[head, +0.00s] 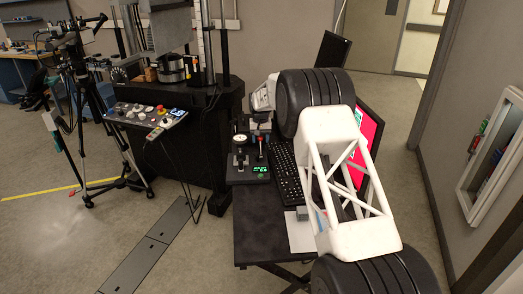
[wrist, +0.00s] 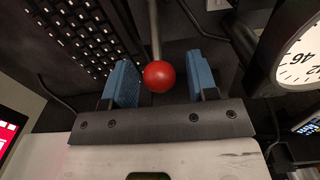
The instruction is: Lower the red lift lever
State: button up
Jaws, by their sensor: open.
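The red lift lever has a red ball knob (wrist: 159,76) on a grey shaft. In the head view the red knob (head: 260,137) stands on a dark control box (head: 248,172), below the end of my arm. In the wrist view my gripper (wrist: 163,84) is open, with one blue finger on each side of the knob. The knob appears closer to the left finger, with a wider gap on the right. Whether the knob lies at fingertip depth is hard to tell. The lever's base is out of the wrist view.
A white dial gauge (wrist: 301,55) stands close on the right in the wrist view. A black keyboard (wrist: 82,38) lies at the left. In the head view, a red-screened monitor (head: 367,135) stands behind my arm, and a button panel (head: 145,115) is at the left.

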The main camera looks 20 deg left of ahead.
jog(key=shift+r, duration=2.65)
jog(key=shift+d+r, duration=0.1)
